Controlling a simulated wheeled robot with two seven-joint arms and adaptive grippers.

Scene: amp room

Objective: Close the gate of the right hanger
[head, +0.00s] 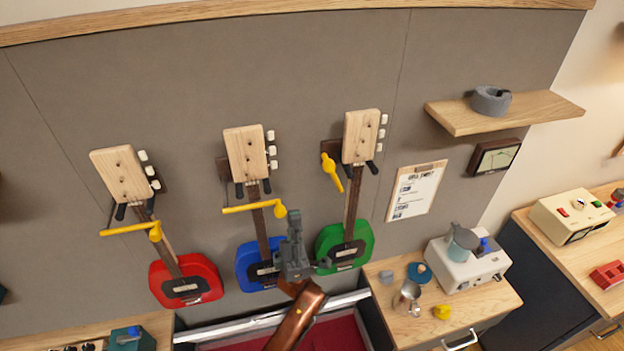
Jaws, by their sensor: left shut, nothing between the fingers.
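The right hanger (329,148) is a dark wall block holding the green guitar (368,240) by its pale headstock. Its yellow gate (331,172) stands open, pointing down and right beside the neck rather than across it. On the middle hanger (223,170), holding the blue guitar (247,265), the yellow gate (255,208) lies across the neck. The gate (132,230) by the red guitar (187,288) also lies across its neck. My left gripper (294,218) is shut and empty, pointing up between the blue and green guitars, below the right gate. My right gripper is out of view.
A wooden shelf (540,112) with a grey coil and a clipboard (416,190) are on the wall at right. A wooden cabinet top (385,295) below holds a cup, small parts and a cream machine. A red-lined case (335,335) lies open below the guitars.

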